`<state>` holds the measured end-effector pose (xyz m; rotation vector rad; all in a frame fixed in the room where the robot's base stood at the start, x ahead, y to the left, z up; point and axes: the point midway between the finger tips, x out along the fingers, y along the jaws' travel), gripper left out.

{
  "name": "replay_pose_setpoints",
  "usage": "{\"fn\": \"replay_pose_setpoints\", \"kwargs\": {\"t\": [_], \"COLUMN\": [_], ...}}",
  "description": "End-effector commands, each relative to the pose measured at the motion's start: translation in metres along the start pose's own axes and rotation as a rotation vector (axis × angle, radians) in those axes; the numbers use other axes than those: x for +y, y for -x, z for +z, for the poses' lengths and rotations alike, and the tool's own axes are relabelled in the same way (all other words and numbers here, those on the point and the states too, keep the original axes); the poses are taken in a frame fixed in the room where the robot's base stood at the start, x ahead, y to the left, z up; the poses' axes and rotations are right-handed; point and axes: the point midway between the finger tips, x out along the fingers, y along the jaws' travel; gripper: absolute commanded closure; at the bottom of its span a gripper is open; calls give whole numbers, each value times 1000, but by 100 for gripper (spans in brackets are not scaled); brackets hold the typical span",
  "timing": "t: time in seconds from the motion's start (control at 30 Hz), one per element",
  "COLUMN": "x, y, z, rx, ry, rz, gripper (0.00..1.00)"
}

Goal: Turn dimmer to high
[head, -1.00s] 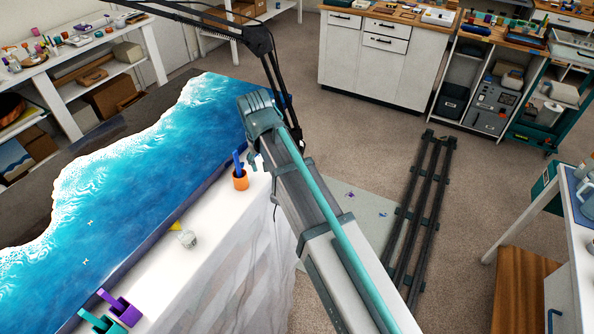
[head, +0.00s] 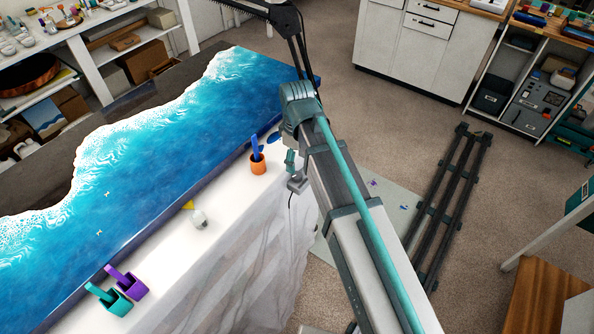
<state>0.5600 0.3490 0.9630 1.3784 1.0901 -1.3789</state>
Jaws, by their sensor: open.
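I cannot make out the dimmer or its setting. A thin dark cord (head: 290,202) hangs at the table's right edge, beside my arm. My arm reaches up from the bottom right to its bend near the table's far end. Small teal and grey parts beside the arm look like my gripper (head: 293,172), at the table edge just right of the orange cup. It appears open, with nothing seen held. My arm hides part of it and whatever lies behind.
A black jointed stand (head: 287,25) rises beyond my arm. Dark rails (head: 450,205) lie on the floor.

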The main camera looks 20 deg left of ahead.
Motion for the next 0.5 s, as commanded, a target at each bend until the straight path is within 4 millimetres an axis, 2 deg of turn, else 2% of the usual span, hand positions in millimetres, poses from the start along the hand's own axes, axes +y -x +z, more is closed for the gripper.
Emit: {"fn": "replay_pose_setpoints", "kwargs": {"t": [0.2,0.5], "x": [-1,0], "y": [-32,-59], "z": [1,0], "rx": [-2,0], "ry": [-1,-1], "rz": [-2,0], "gripper": [40,40]}}
